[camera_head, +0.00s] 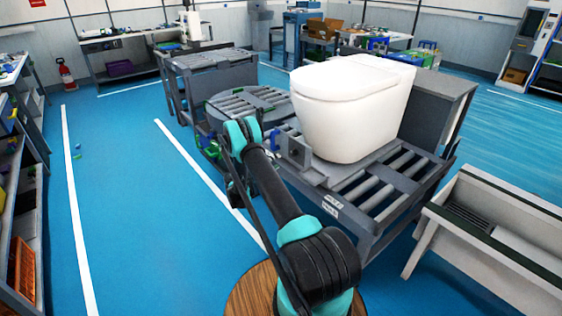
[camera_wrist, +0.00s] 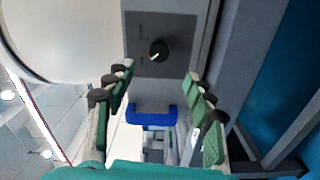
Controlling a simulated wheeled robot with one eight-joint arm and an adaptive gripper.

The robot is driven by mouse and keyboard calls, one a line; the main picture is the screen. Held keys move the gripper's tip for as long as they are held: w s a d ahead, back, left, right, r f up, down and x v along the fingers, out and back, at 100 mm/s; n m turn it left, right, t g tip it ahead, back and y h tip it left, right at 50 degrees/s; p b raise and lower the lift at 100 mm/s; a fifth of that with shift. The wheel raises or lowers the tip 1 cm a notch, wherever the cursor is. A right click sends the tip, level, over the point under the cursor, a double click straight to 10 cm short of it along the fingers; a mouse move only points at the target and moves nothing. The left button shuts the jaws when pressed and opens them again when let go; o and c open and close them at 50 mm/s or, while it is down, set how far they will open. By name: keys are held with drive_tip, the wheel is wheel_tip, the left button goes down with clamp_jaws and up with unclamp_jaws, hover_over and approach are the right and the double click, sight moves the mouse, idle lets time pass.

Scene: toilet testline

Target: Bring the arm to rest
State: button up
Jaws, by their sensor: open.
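My arm reaches forward from the bottom of the head view, bent, with its far end beside the roller conveyor (camera_head: 385,200). In the wrist view my gripper (camera_wrist: 158,90) is open, with green-padded fingers at left and right and nothing between them. Beyond the fingers is a grey panel with a round dark knob (camera_wrist: 158,50), apart from the fingertips. The panel (camera_head: 298,152) also shows in the head view at the conveyor's near side. In the head view the gripper is mostly hidden behind my arm.
A white toilet (camera_head: 350,110) stands on the conveyor just behind the panel. A blue bracket (camera_wrist: 152,115) lies below the panel in the wrist view. A light bench (camera_head: 490,235) stands at the right and shelves (camera_head: 20,180) at the left. The blue floor between shelves and conveyor is largely clear.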

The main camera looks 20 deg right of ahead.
drive_tip(key=shift+s+a, duration=0.1)
drive_tip(key=shift+a, duration=0.2)
drive_tip(key=s+d+r+g+y, duration=0.1)
drive_tip(key=s+r+y, duration=0.35)
drive_tip(key=r, duration=0.75)
drive_tip(key=s+a+r+m+g+y, duration=0.15)
drive_tip(key=s+r+y, duration=0.25)
drive_tip(key=s+r, duration=0.5)
drive_tip(key=s+a+y, duration=0.2)
drive_tip(key=s+a, duration=0.2)
drive_tip(key=s, duration=0.7)
drive_tip(key=s+a+f+y, duration=0.1)
drive_tip(key=s+a+y, duration=0.2)
drive_tip(key=s, duration=0.8)
drive_tip(key=s+a+y, duration=0.3)
drive_tip(key=s+a, duration=0.3)
drive_tip(key=s, duration=0.6)
drive_tip(key=shift+a+f+m, duration=0.15)
drive_tip(key=shift+f+m, duration=0.15)
drive_tip(key=shift+m, duration=0.05)
